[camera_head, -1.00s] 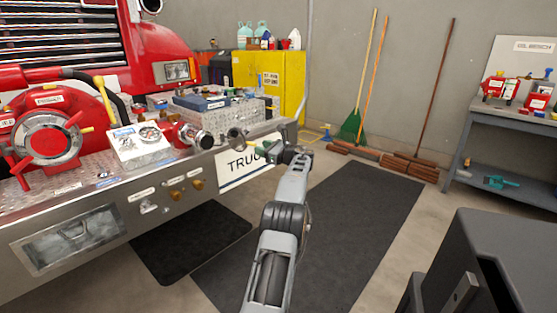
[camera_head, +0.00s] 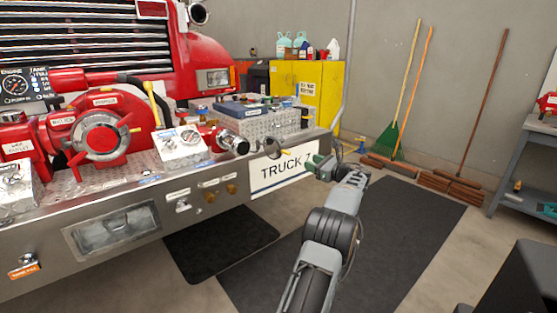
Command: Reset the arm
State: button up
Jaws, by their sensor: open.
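My arm reaches up from the bottom of the picture, over the dark floor mat. My gripper (camera_head: 312,163) is at its far end, in front of the white TRUCK plate (camera_head: 280,169) on the truck's bumper (camera_head: 165,178). The jaws are open, with nothing visible between them. They look small and partly overlap the plate's right side, and I cannot tell whether they touch it. The red pump (camera_head: 101,136) with its round front sits on the bumper deck, left of my gripper and apart from it.
A yellow cabinet (camera_head: 325,88) is behind. Brooms (camera_head: 484,100) lean on the wall. A workbench (camera_head: 530,155) stands at right. The dark mat (camera_head: 400,235) is clear around my arm.

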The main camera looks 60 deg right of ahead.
jog(key=shift+r, duration=0.1)
jog(key=w+a+r+m+h+p, duration=0.2)
jog(key=w+a+r+m+p, duration=0.15)
jog(key=w+r, duration=0.45)
jog(key=w+a+r+m+h+p, duration=0.25)
jog(key=w+r+m+p, duration=0.2)
jog(key=w+r, duration=0.3)
jog(key=w+a+r+m+g+p, duration=0.25)
jog(key=a+m, duration=0.25)
jog(key=a, duration=0.3)
jog(key=w+a+r+m+g+p, duration=0.1)
jog(key=w+a+r+m+p, duration=0.25)
jog(key=a+m, duration=0.3)
jog(key=w+a+r+m+g+p, duration=0.1)
jog(key=w+a+r+m+p, duration=0.3)
jog(key=a, duration=0.5)
jog(key=s+a+f+m+g+y+p, duration=0.25)
jog(key=a+m, duration=0.35)
jog(key=a, duration=0.6)
jog(key=s+a+f+m+g+y+p, duration=0.2)
jog(key=s+a+m+g+y+p, duration=0.1)
jog(key=s+a, duration=0.6)
jog(key=s+a+f+m+g+y+p, duration=0.3)
jog(key=s+a, duration=0.6)
jog(key=a, duration=0.4)
jog(key=shift+a+g+p, duration=0.4)
jog(key=shift+g+p, duration=0.1)
jog(key=shift+p, duration=0.2)
